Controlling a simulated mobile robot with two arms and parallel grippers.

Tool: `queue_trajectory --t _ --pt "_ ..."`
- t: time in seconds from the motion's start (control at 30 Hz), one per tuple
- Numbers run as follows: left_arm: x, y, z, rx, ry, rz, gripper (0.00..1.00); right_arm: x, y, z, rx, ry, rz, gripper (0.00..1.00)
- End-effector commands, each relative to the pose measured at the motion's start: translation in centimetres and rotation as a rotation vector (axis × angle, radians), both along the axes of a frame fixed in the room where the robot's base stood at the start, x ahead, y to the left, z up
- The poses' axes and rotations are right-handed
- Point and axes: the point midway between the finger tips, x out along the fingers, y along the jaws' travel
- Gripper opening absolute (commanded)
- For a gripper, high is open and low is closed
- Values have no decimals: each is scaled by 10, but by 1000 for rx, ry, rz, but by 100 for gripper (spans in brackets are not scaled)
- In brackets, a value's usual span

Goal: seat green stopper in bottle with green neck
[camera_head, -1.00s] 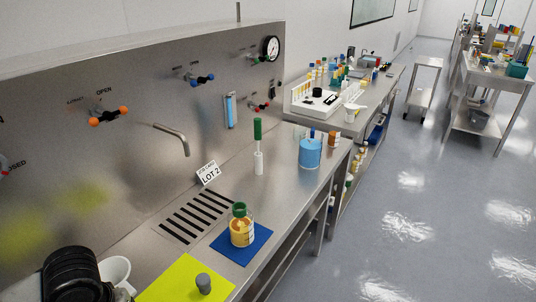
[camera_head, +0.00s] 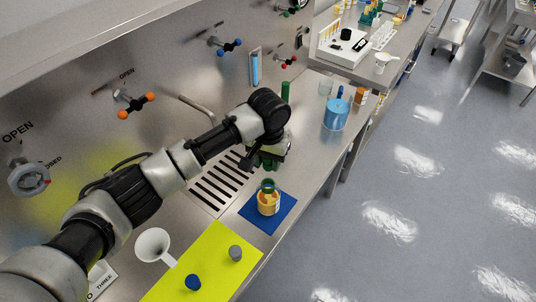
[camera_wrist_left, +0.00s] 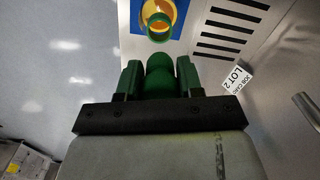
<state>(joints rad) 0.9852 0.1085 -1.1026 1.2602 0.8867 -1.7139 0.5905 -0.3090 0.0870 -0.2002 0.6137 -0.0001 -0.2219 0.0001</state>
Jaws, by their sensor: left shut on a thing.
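The bottle with the green neck (camera_head: 268,206) stands upright on a blue mat (camera_head: 284,216) and holds amber contents. In the left wrist view its green neck ring (camera_wrist_left: 159,27) is open, with the amber interior visible below. My left gripper (camera_head: 267,161) is just behind the bottle in the head view, apart from it. In the left wrist view the gripper (camera_wrist_left: 159,76) is shut on the rounded green stopper (camera_wrist_left: 160,80), between its green fingers. The stopper is apart from the neck. Its lower end is hard to make out. My right gripper is not in view.
A yellow mat (camera_head: 208,256) holds a grey stopper (camera_head: 235,253) and a blue stopper (camera_head: 193,283). A white funnel (camera_head: 153,245) stands left of it. A slotted drain (camera_head: 215,185) lies behind the blue mat. A blue container (camera_head: 336,114) stands farther along the bench.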

Motion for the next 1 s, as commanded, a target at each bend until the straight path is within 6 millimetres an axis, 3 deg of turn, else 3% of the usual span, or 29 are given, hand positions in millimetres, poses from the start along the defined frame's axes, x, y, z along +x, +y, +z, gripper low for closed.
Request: queue_trajectory --t 0.23,1.0 --pt "-2 1 0 0 2 1 13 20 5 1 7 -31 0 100" --pt "-2 1 -56 0 2 2 13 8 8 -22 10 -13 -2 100"
